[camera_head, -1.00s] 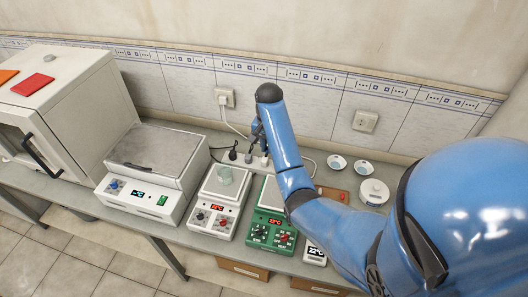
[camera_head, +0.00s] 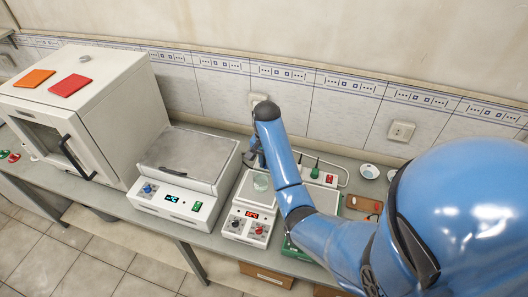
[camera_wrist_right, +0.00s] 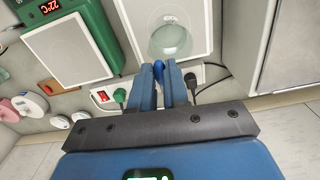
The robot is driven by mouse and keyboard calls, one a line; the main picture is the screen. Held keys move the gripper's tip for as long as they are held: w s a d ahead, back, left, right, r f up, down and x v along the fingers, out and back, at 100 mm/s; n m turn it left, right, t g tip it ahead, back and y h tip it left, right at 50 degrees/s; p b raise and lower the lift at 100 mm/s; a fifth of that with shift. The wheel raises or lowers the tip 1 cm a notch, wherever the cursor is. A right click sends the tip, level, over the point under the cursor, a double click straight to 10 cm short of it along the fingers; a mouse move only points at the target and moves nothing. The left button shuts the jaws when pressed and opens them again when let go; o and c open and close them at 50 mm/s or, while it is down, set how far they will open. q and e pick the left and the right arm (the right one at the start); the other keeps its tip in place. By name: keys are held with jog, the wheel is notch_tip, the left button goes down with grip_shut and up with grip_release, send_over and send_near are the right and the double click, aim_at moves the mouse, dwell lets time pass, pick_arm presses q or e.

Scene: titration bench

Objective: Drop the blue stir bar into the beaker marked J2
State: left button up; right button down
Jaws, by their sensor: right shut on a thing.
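My right gripper (camera_head: 252,158) is shut on the blue stir bar (camera_wrist_right: 158,69), which shows upright between the fingertips in the right wrist view. In the head view the bar is too small or hidden to make out. A clear glass beaker (camera_wrist_right: 171,40) stands on the plate of the white stirrer hotplate (camera_head: 250,222). The beaker also shows in the head view (camera_head: 261,183), partly beside my right arm. The fingertips are close to the beaker on its wall side, apart from it. I cannot read any mark on it. My left gripper is not in view.
A green hotplate (camera_wrist_right: 75,45) stands beside the white one, partly behind my arm in the head view. A larger grey-topped device (camera_head: 185,160) and a white oven (camera_head: 90,110) stand to the left. A power strip (camera_wrist_right: 105,97) with plugs lies behind the hotplates.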

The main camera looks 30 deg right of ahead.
aim_at(265, 167)
jog(key=shift+w+f, duration=0.15)
jog(key=shift+f, duration=0.35)
jog(key=shift+w+f, duration=0.15)
jog(key=shift+f, duration=0.35)
jog(key=shift+w+a+f, duration=0.1)
jog(key=shift+f, duration=0.35)
jog(key=shift+s, duration=0.5)
jog(key=c, duration=1)
grip_release()
jog(key=shift+w, duration=0.3)
jog(key=shift+c, duration=0.2)
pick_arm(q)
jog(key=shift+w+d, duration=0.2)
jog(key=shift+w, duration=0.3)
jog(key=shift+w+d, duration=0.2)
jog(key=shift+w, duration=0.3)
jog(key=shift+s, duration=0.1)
pick_arm(e)
jog(key=shift+s, duration=0.15)
